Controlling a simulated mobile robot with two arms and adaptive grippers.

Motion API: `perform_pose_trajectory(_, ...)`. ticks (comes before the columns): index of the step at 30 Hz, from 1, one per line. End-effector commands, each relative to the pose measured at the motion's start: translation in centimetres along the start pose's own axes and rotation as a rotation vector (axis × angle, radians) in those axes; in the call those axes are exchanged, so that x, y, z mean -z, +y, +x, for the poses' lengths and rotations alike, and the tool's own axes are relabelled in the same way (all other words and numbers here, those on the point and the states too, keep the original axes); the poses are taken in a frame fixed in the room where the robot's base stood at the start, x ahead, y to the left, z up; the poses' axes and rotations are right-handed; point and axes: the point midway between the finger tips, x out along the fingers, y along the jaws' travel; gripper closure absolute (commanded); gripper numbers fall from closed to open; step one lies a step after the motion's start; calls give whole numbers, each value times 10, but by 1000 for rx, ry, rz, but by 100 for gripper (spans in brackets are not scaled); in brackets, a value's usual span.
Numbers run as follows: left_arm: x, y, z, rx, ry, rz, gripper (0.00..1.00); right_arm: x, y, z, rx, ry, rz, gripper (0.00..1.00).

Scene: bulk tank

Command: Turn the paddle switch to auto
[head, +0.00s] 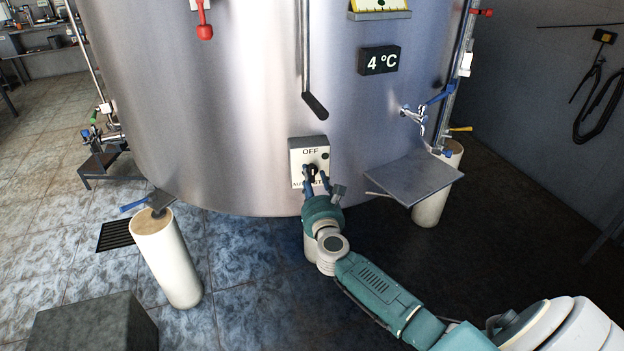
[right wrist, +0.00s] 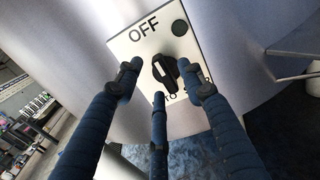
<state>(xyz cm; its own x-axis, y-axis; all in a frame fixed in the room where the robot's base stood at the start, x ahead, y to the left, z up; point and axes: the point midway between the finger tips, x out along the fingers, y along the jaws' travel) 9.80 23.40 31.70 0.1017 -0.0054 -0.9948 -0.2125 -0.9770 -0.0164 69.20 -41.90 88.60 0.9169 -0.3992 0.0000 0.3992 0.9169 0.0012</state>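The switch box (head: 309,150) is a pale plate low on the front of the steel tank, with OFF at its top and lettering at its bottom that my fingers partly hide. Its black paddle switch (right wrist: 165,71) sits in the middle, its long side roughly in line with the OFF label. My right gripper (head: 317,181) is at the box; in the right wrist view its blue fingers (right wrist: 160,88) are spread around the paddle, with gaps visible. I cannot tell whether any finger touches it. My left gripper is not in view.
A black lever (head: 315,105) hangs on the tank above the box. A 4 °C display (head: 379,60), a blue-handled tap (head: 420,112) and a grey shelf plate (head: 415,177) are to the right. A pale tank leg (head: 168,258) and a grey block (head: 95,322) stand left.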

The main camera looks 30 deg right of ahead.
Motion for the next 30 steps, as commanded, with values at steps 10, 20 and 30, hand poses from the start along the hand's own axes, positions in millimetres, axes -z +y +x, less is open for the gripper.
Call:
perform_pose_trajectory(10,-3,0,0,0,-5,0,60,0,0,4,-1,0,-1,62)
perform_pose_trajectory(20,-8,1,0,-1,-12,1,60,0,0,4,0,0,-2,100)
perform_pose_trajectory(30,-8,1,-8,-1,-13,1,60,0,1,3,0,2,-90,100)
